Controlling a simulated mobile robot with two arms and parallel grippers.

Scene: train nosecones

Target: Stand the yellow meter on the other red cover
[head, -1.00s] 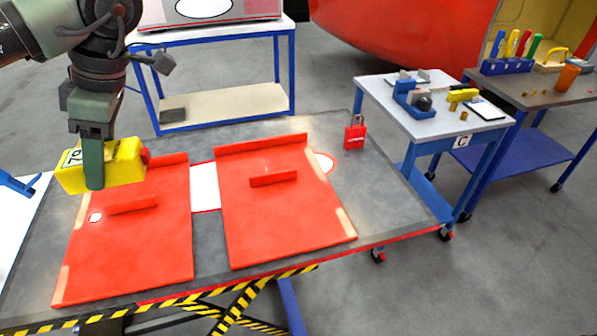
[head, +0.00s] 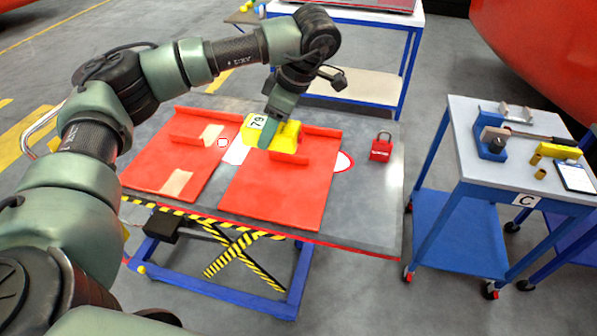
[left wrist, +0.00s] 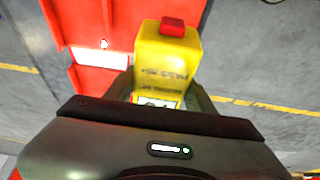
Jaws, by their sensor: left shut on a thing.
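The yellow meter (head: 287,137) has a "79" label and a red knob. My left gripper (head: 268,132) is shut on it, over the far part of the right red cover (head: 275,197). The meter lies on its side in the grip, with its knob end to the right. It hides part of that cover's raised strip, and its height above the cover is hard to tell. The left red cover (head: 155,162) lies beside it with nothing on it. The left wrist view shows the meter (left wrist: 166,62) between my fingers, and red cover surface (left wrist: 122,22) beside it. My right gripper is out of view.
A red padlock (head: 381,150) stands on the grey lift table (head: 372,205), right of the covers. Cart C (head: 470,185) stands further right with a blue vise (head: 490,140) and other items. A white-topped bench (head: 350,15) is behind. Bare table lies around the padlock.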

